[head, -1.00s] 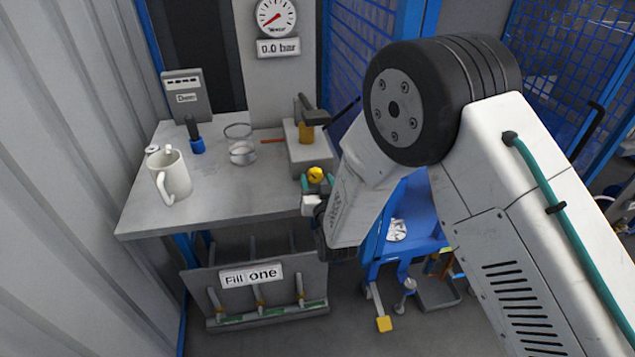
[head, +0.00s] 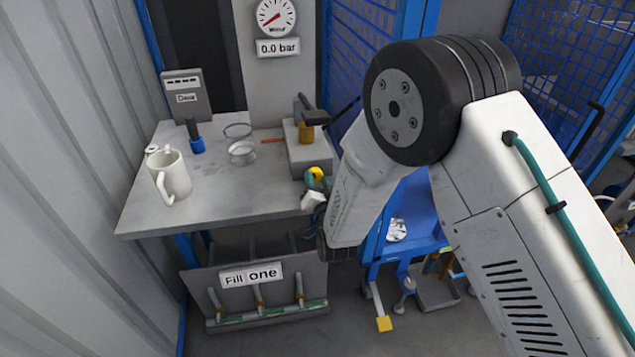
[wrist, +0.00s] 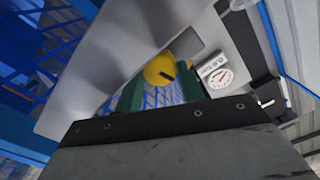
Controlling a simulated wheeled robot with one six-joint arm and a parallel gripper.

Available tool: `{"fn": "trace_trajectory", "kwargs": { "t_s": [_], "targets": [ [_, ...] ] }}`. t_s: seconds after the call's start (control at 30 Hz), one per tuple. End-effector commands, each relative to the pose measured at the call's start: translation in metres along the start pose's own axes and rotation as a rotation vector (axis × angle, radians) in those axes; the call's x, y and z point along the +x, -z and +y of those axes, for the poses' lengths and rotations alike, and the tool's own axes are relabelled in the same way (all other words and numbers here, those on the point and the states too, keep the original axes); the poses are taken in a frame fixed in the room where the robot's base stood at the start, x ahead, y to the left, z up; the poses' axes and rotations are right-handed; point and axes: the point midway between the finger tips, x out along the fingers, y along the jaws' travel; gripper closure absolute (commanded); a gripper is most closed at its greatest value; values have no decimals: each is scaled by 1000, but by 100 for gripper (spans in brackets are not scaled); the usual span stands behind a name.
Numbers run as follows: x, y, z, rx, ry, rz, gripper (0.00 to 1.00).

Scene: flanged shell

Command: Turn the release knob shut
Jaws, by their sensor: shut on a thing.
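The release knob (head: 316,173) is a small yellow round knob at the front right edge of the bench, on the near face of a pale block (head: 308,152). My gripper (head: 314,181) is at the knob with its teal fingers shut on it. In the wrist view the yellow knob (wrist: 159,70) shows a dark mark on its face, just past the teal fingertips (wrist: 160,92). The gripper is rolled over at an angle. My gripper and wrist hide part of the knob in the head view.
The grey bench (head: 225,200) holds a white mug (head: 172,174), a blue-based tool (head: 196,140) and glass rings (head: 241,152). A gauge (head: 276,17) above reads 0.0 bar. A black-handled lever (head: 310,112) stands above the block. A "Fill one" rack (head: 255,295) is below.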

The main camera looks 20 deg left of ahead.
Motion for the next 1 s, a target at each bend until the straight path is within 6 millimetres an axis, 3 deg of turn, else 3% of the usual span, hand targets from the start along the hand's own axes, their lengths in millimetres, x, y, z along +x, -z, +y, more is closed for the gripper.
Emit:
{"fn": "trace_trajectory", "kwargs": {
  "t_s": [0.4,1.0],
  "targets": [
    [0,0,1,226,0,0,84],
    [0,0,1,272,-1,0,84]
  ]
}}
